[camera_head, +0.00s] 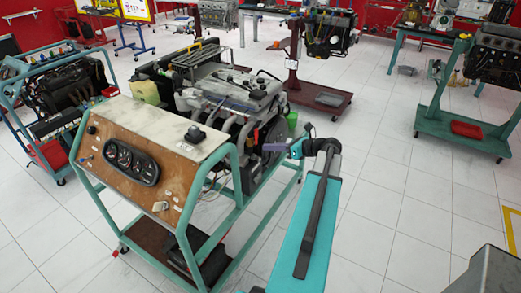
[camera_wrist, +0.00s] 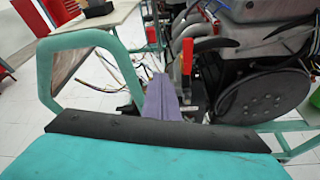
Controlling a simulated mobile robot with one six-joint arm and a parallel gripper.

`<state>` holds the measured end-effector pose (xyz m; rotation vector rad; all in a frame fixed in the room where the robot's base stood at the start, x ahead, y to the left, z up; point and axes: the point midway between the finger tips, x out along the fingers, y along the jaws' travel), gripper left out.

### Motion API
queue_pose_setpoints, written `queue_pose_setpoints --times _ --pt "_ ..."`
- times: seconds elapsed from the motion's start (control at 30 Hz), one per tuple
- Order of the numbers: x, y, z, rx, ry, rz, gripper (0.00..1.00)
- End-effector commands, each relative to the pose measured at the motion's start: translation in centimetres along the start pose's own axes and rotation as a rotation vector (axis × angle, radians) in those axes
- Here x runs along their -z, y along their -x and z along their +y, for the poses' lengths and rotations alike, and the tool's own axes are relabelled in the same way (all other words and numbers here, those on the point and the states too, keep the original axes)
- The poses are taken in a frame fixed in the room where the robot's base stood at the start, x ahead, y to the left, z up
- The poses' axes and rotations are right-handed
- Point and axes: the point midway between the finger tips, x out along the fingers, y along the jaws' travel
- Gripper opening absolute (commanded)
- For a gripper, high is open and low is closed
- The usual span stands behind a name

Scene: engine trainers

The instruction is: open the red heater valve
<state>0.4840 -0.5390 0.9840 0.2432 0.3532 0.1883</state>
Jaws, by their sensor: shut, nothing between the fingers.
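A red upright lever (camera_wrist: 187,57), which looks like the heater valve's handle, stands beside the engine in the wrist view. I cannot make it out in the head view. My gripper (camera_wrist: 162,98), with purple fingers, is shut and empty. In the wrist view its fingers appear just left of and below the red lever, with a gap in the picture between them; the depth between them is unclear. In the head view my gripper (camera_head: 273,147) is at the right side of the engine (camera_head: 235,95) on its teal-framed stand.
A black pulley (camera_wrist: 250,97) and engine body are right of the lever. The teal frame loop (camera_wrist: 82,40) and loose wires are to the left. The gauge panel (camera_head: 135,165) faces the front of the stand.

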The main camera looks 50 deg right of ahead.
Motion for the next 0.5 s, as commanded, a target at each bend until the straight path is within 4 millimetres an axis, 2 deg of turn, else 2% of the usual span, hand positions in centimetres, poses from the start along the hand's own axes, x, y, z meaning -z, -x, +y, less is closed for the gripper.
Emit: queue_pose_setpoints --times 0.2,0.5 --pt "0.4 2.0 -0.7 0.001 0.001 0.0 0.0" --pt "0.4 2.5 -0.7 -0.002 0.001 0.001 0.0"
